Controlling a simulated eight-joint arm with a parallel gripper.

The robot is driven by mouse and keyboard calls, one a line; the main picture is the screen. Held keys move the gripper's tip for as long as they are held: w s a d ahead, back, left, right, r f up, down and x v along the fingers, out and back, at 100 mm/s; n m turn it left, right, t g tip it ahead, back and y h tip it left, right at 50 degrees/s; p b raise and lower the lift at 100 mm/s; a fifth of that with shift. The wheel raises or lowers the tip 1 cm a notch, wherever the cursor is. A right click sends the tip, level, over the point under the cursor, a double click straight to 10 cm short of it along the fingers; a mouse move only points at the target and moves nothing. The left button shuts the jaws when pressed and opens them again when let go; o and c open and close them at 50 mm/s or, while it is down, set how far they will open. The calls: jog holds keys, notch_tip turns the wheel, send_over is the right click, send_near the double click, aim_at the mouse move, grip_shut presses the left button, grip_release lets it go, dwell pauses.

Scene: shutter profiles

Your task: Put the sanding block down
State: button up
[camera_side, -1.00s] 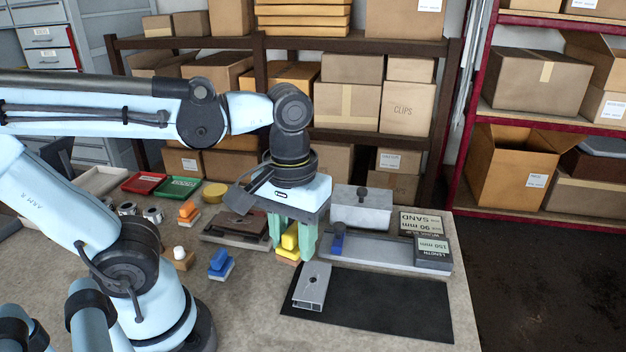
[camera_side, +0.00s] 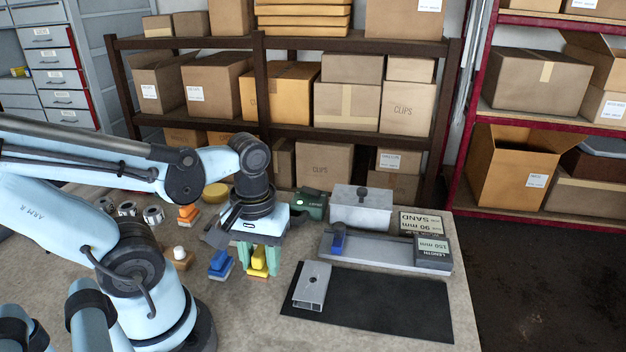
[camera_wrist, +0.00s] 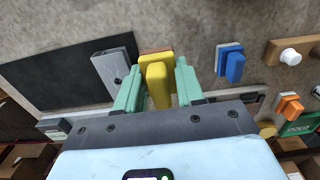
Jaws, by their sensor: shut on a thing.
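The yellow sanding block (camera_side: 258,262) is between the green fingers of my gripper (camera_side: 259,262), low over the bench. In the wrist view the block (camera_wrist: 158,80) sits between the two fingertips of my gripper (camera_wrist: 158,88), which are shut on it. I cannot tell whether its underside touches the bench. A blue sanding block (camera_side: 220,264) stands just left of it in the side view, and in the wrist view it shows on the right (camera_wrist: 230,63). An orange block (camera_side: 188,214) stands farther back.
A dark mat (camera_side: 385,305) with a grey metal profile (camera_side: 312,286) lies to the right. A metal stop fixture (camera_side: 385,250) with labels stands behind it. A wooden piece with a white knob (camera_side: 180,256) is left of the blue block. Bare bench lies in front of my gripper.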

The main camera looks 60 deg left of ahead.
aim_at(258, 252)
jog(key=a+f, duration=0.1)
jog(key=a, duration=0.2)
jog(key=w+a+f, duration=0.1)
jog(key=shift+a+f, duration=0.15)
jog(key=shift+f, duration=2.25)
jog(key=o, duration=1.1)
jog(key=shift+f, duration=0.15)
jog(key=shift+r, duration=0.2)
jog(key=shift+r, duration=5.85)
jog(key=w+d+m+t, duration=0.2)
jog(key=w+m, duration=0.1)
jog(key=w+d+r+m+t, duration=0.1)
jog(key=w+d+m+t, duration=0.1)
jog(key=w+m, duration=0.1)
jog(key=w+d+m+t, duration=0.2)
jog(key=w+m+t, duration=0.1)
jog(key=shift+w+r, duration=0.35)
